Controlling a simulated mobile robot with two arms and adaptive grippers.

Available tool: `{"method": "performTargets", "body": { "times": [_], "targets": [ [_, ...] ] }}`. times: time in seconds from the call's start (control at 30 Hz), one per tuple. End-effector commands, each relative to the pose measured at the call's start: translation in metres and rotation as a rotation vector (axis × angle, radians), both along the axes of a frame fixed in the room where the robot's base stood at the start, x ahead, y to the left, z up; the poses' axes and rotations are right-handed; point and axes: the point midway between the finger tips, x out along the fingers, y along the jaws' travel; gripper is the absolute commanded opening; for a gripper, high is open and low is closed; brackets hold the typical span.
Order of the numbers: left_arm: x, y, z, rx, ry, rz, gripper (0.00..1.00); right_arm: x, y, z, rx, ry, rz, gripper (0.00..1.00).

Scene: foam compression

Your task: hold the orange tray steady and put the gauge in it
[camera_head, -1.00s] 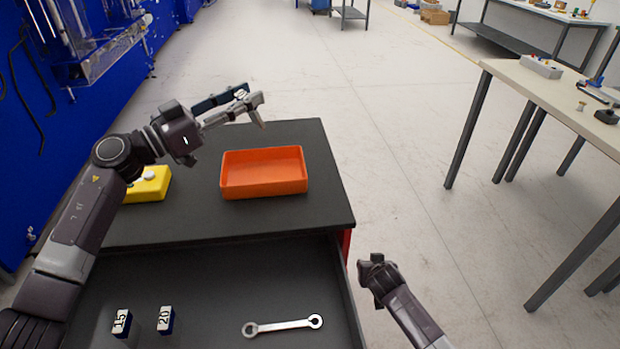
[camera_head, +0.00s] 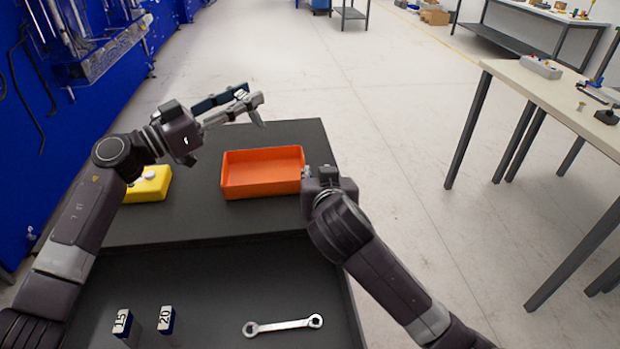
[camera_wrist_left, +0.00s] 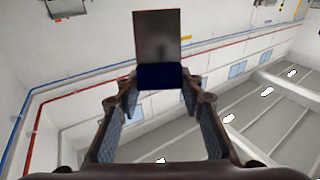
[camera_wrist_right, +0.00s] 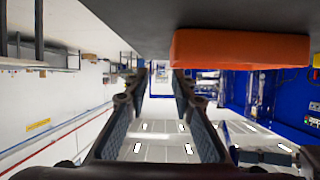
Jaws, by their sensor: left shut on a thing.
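The orange tray (camera_head: 262,188) sits upright on the dark cabinet top, with its visible inside empty. It also shows in the right wrist view (camera_wrist_right: 240,48). My left gripper (camera_head: 250,102) is above and behind the tray's back left part. It is shut on the gauge (camera_wrist_left: 158,58), a block with a grey face and a dark blue part near the fingertips. The gauge is mostly hidden in the head view. My right gripper (camera_wrist_right: 158,88) is open and empty, its fingers pointing forward beside the tray's right end. In the head view its fingertips are largely hidden.
An open drawer below holds two gauges marked 15 (camera_head: 122,322) and 20 (camera_head: 166,319) and a wrench (camera_head: 283,326). A yellow block (camera_head: 150,183) lies left of the tray. A workbench (camera_head: 550,92) stands at the right, with free floor between.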

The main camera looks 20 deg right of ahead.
Motion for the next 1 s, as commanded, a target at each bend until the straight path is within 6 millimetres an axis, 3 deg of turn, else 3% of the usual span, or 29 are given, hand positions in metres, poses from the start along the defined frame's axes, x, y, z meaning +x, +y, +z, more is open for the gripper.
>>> {"method": "performTargets", "body": {
  "times": [0.13, 0.27, 0.7, 1.0],
  "targets": [
    [0.0, 0.0, 0.001, -0.002, -0.001, 0.0, 0.03, -0.014, 0.019, 0.003, -0.027, 0.01, 0.043, 0.23],
    [0.0, 0.0, 0.001, -0.002, -0.001, -0.001, 0.03, -0.009, 0.022, 0.001, -0.034, 0.012, 0.05, 0.23],
    [0.0, 0.0, 0.001, -0.001, -0.002, -0.001, 0.03, 0.06, 0.013, -0.028, -0.034, 0.013, 0.049, 0.23],
    [0.0, 0.0, 0.001, -0.001, -0.002, 0.0, 0.03, 0.089, 0.011, -0.041, -0.033, 0.013, 0.051, 0.23]
  ]
}}
